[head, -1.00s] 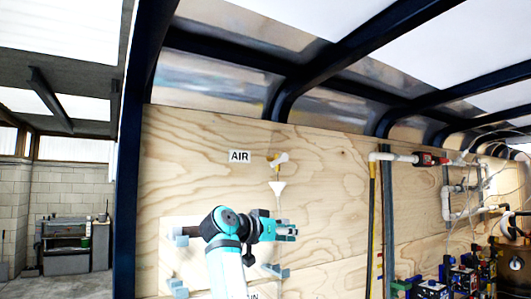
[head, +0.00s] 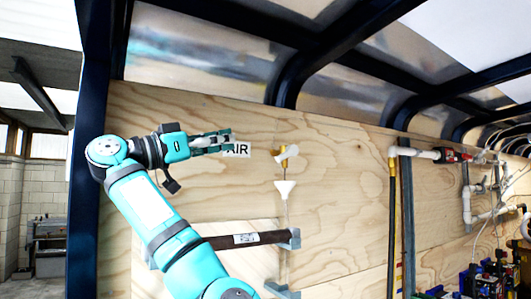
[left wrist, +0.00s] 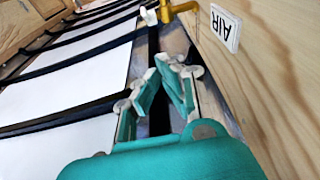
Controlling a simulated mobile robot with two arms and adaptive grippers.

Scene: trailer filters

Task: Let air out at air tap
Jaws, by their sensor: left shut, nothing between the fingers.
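The air tap (head: 288,155), yellow with a white part, is on the plywood wall just right of the AIR sign (head: 241,151). A white funnel (head: 285,188) is below it. In the left wrist view the brass-coloured tap (left wrist: 180,9) shows at the top, with the sign (left wrist: 226,27) to its right. My left gripper (head: 230,139) is shut and empty. Its fingers partly cover the sign, and the tips are left of the tap, apart from it. In the left wrist view the gripper (left wrist: 182,67) points towards the tap. My right gripper is not in view.
A dark bar (head: 224,241) with a label lies across the wall below, at a grey bracket (head: 290,240). White pipework (head: 414,153) with a red fitting is to the right. Dark frame ribs (head: 287,88) curve overhead. The wall between funnel and pipework is clear.

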